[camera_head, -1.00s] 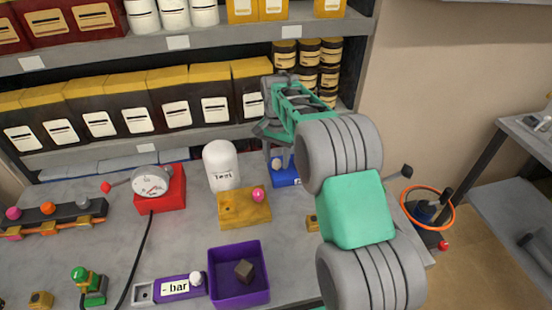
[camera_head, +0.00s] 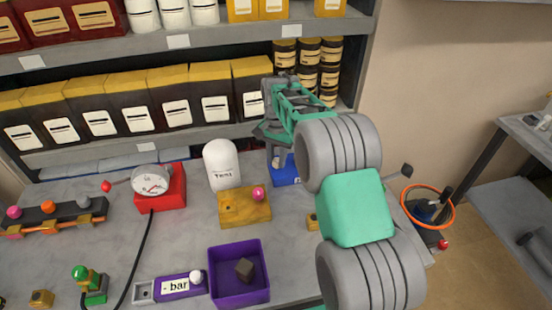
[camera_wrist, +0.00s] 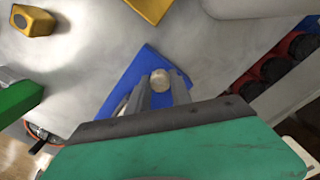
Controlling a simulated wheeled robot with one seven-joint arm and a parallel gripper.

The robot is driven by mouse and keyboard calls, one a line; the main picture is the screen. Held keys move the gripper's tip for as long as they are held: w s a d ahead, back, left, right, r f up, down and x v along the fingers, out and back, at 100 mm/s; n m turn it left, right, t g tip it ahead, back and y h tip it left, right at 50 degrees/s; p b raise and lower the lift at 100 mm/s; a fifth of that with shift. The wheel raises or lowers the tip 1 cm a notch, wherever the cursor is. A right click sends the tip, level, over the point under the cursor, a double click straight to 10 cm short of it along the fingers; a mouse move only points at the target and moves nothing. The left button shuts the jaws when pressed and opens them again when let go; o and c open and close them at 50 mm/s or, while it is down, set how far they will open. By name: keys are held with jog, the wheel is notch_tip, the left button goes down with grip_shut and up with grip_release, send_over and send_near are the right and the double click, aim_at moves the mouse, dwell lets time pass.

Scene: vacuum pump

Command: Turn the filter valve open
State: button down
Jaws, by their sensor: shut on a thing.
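A blue block (camera_head: 287,177) with a small pale round knob (camera_head: 276,164) stands near the back of the bench, right of the white cylinder. No label is readable on it; I take it for the filter valve. My gripper (camera_head: 280,152) reaches down over it from above. In the wrist view the blue block (camera_wrist: 128,73) lies beyond the fingers, and the knob (camera_wrist: 160,80) sits between the fingertips. My gripper (camera_wrist: 161,92) is shut on the knob. The fingers and wrist hide part of the block and how far the knob is turned.
A white labelled cylinder (camera_head: 221,167) and a yellow block with a pink ball (camera_head: 245,208) stand close on the left. A red-based gauge (camera_head: 152,186) is farther left. A purple tray (camera_head: 240,296) is in front. Shelves (camera_head: 190,48) rise behind.

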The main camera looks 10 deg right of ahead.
dwell(0.4)
jog(key=n, duration=0.4)
jog(key=shift+n, duration=0.3)
jog(key=n, duration=0.4)
jog(key=shift+n, duration=0.3)
jog(key=n, duration=0.4)
jog(key=shift+r, duration=0.1)
jog(key=shift+d+n, duration=0.1)
jog(key=shift+n, duration=2.3)
jog(key=c, duration=1.2)
grip_release()
jog(key=shift+o, duration=0.2)
